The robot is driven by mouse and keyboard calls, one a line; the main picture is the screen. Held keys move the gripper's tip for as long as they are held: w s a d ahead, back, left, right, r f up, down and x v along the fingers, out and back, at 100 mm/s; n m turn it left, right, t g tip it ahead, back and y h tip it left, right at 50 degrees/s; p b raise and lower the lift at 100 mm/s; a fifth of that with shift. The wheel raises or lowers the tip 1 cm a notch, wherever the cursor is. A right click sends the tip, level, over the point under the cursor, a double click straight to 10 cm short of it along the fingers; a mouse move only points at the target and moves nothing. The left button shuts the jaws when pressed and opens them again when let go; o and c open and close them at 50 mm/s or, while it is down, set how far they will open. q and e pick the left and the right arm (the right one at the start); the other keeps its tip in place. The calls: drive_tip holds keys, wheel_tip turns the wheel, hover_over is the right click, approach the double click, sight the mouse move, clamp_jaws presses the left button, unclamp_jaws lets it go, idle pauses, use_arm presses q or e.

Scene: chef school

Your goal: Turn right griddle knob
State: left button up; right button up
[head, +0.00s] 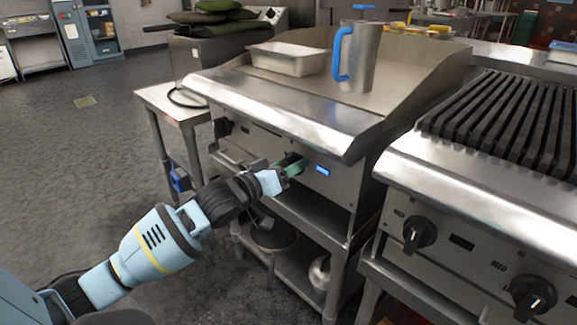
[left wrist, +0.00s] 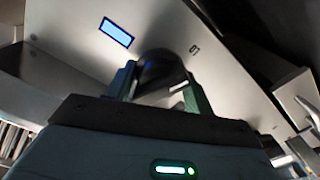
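The griddle (head: 290,115) stands in the middle of the head view. Its right knob (head: 290,159) is black and mostly hidden behind my left gripper (head: 286,170), left of a blue-lit display (head: 323,170). In the left wrist view the dark round knob (left wrist: 160,72) lies between the two green fingers of my left gripper (left wrist: 161,80). A small white mark shows on the knob's lower right. One finger is on each side, close to it; whether they press on it is unclear. The left knob (head: 222,127) is black and clear of the gripper. My right gripper is out of view.
A metal tray (head: 287,59) and a steel pitcher with a blue handle (head: 356,58) stand on the griddle top. A grill (head: 490,205) with black knobs is at the right. A shelf with pots (head: 275,240) lies below the griddle. Open floor (head: 75,160) is at the left.

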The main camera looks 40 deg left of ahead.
use_arm(q)
drive_tip(key=shift+r+p, duration=0.1)
drive_tip(key=shift+p, duration=0.2)
drive_tip(key=shift+r+m+p, duration=0.1)
drive_tip(key=shift+m+p, duration=0.5)
drive_tip(key=m+p, duration=0.6)
drive_tip(key=shift+d, duration=0.15)
drive_tip(key=shift+m+p, duration=0.7)
drive_tip(key=shift+m, duration=0.4)
drive_tip(key=shift+m+p, duration=0.5)
drive_tip(key=shift+m, duration=0.5)
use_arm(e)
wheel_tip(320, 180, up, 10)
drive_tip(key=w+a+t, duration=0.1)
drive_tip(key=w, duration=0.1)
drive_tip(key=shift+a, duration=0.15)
use_arm(q)
drive_tip(key=shift+f+m, duration=0.2)
drive_tip(key=shift+m, duration=0.1)
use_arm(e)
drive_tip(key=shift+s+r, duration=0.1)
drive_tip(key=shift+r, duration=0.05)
use_arm(q)
drive_tip(key=o, duration=0.7)
